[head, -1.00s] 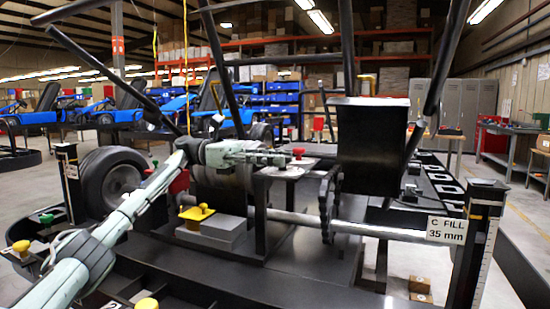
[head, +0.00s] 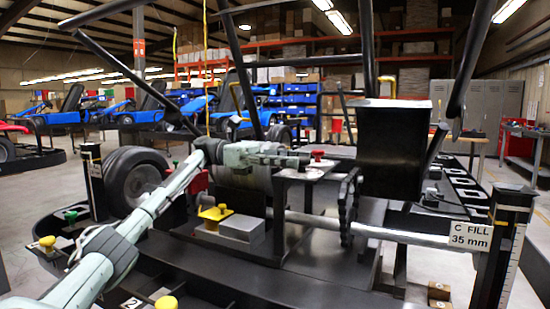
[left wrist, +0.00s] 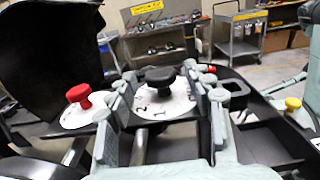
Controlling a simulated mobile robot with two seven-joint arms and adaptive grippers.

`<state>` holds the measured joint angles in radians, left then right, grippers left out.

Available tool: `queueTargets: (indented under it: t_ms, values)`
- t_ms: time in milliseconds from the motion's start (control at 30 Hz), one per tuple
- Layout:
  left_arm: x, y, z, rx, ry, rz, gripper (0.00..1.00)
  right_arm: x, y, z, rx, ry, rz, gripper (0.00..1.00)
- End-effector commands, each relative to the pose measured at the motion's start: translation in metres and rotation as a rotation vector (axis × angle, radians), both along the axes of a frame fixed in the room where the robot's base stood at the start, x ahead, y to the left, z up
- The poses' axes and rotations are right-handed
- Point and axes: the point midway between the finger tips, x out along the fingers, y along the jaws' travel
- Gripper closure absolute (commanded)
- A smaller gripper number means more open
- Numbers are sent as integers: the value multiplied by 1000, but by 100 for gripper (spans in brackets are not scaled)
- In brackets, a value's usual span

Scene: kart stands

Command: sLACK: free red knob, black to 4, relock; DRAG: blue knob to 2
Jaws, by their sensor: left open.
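The red knob (left wrist: 79,95) stands on a white round dial (left wrist: 86,114) at the left of the left wrist view. It also shows in the head view (head: 317,155), just beyond my left gripper's tip. My left gripper (left wrist: 165,112) is open and empty. Its fingers appear on either side of the black knob in the wrist view; contact is not clear. I see no blue knob.
A black box (head: 392,140) rises to the right. A grey rod (head: 400,232) runs to a post with a "C FILL 35 mm" sign (head: 469,235). Dark frame bars cross overhead.

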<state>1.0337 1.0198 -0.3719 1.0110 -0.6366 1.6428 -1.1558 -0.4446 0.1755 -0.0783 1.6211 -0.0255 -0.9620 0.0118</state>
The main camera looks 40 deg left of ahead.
Motion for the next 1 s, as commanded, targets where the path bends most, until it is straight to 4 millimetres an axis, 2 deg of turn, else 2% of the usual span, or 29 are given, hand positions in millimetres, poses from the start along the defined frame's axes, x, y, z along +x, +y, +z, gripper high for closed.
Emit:
queueTargets:
  t_ms: [400,700,1000]
  values:
    - [-21,85,2,-6,-2,3,49,0,2,0,2,-2,1,60]
    - [-26,104,1,-2,0,-3,49,0,2,0,2,-2,1,60]
    - [-28,109,0,-1,-2,1,49,0,2,0,2,-2,1,60]
